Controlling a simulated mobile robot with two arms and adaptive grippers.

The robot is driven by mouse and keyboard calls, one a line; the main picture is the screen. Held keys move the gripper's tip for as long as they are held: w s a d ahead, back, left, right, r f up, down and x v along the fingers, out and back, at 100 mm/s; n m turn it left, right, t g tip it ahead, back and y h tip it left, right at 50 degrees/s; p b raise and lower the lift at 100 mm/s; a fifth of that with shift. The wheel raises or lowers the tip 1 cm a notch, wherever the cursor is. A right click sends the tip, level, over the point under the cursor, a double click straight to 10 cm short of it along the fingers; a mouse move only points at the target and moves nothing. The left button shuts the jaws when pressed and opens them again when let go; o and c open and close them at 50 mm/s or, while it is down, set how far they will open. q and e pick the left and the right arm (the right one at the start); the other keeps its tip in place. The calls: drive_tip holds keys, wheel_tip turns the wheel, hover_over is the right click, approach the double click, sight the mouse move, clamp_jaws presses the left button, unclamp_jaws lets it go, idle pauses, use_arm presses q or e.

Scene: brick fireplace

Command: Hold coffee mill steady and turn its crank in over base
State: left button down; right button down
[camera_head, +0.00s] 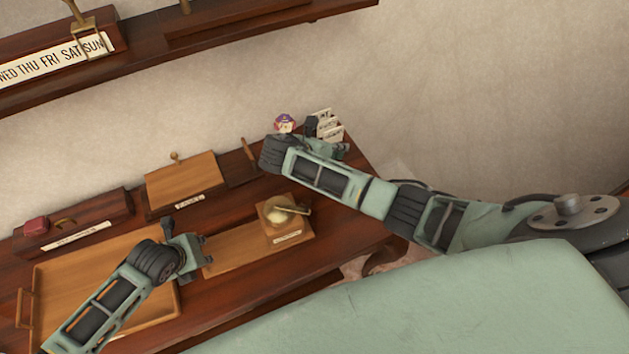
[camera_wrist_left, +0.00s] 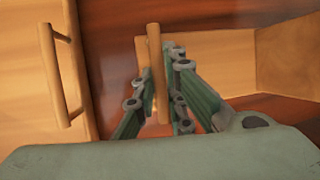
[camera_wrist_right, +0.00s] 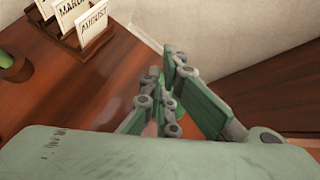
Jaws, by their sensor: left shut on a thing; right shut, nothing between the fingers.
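The coffee mill (camera_head: 277,238) is a light wooden block with a pale round top and a crank (camera_head: 295,209) pointing right over its right edge. A flat wooden board (camera_head: 235,248) extends left from it; whether they are joined I cannot tell. My left gripper (camera_head: 203,251) is at the board's left end. In the left wrist view the left gripper (camera_wrist_left: 158,90) is shut on an upright wooden handle (camera_wrist_left: 154,45) by that board. My right gripper (camera_head: 340,150) is shut and empty, up and right of the mill, apart from the crank. It also shows in the right wrist view (camera_wrist_right: 172,65).
A handled wooden tray (camera_head: 45,268) lies left of the left gripper. Month cards (camera_head: 328,124) in a rack stand behind the right gripper. A wooden box (camera_head: 182,178) sits behind the mill. A wall shelf (camera_head: 150,47) runs above. Bare desk lies right of the mill.

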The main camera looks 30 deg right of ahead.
drive_tip(key=s+a+r+n+g+y, duration=0.1)
drive_tip(key=a+r+g+y, duration=0.35)
drive_tip(key=r+y, duration=0.75)
drive_tip(key=s+a+f+y, duration=0.1)
drive_tip(key=s+a+f, duration=0.4)
drive_tip(key=f, duration=0.4)
drive_tip(key=shift+s+a+f, duration=0.15)
drive_tip(key=shift+a+f, duration=0.2)
drive_tip(key=shift+f, duration=0.05)
drive_tip(key=shift+s+m, duration=0.3)
drive_tip(key=shift+s+a, duration=0.1)
drive_tip(key=shift+s, duration=0.1)
